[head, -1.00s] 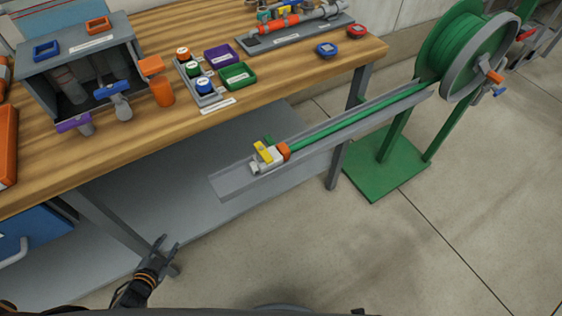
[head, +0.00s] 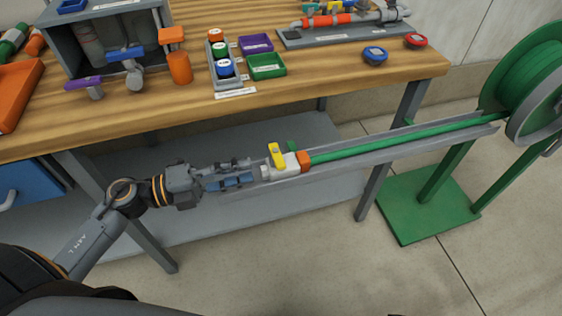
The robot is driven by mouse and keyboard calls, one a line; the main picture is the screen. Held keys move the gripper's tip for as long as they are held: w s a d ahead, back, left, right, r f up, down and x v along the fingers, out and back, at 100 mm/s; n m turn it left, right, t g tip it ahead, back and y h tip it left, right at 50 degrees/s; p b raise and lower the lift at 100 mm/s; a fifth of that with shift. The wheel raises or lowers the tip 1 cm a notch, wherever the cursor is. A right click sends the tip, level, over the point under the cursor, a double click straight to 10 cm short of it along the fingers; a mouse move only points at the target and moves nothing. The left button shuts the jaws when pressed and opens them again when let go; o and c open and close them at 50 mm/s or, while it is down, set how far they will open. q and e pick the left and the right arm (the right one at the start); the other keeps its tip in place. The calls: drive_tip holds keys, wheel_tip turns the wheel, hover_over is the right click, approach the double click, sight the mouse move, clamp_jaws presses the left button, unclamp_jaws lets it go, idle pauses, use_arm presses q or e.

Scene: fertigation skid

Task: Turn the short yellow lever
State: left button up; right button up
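The short yellow lever (head: 277,155) sits on a pale valve body (head: 284,167) at the near end of a green hose, with an orange collar (head: 304,161) behind it. The lever points up and slightly left, across the line of the hose. My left gripper (head: 252,175) comes in from the left, in line with the valve. Its fingers look apart, and their tips are close to the valve's left end, just left of and below the lever. I cannot tell whether they touch the valve. My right gripper is not in view.
A grey channel (head: 400,146) carries the hose to a green reel (head: 530,75) on a green stand (head: 425,205). The wooden bench (head: 330,85) lies behind, with a purple lever (head: 84,83), a blue lever (head: 125,53) and trays. Open floor lies in front.

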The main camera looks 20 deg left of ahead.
sight(280, 161)
use_arm(q)
drive_tip(key=x, duration=0.7)
drive_tip(key=shift+w+d+r, duration=0.1)
drive_tip(key=shift+w+d, duration=0.15)
drive_tip(key=shift+d, duration=0.05)
drive_tip(key=shift+w+d, duration=0.3)
drive_tip(key=shift+d, duration=0.15)
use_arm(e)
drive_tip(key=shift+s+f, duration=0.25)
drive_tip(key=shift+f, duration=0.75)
use_arm(q)
clamp_jaws()
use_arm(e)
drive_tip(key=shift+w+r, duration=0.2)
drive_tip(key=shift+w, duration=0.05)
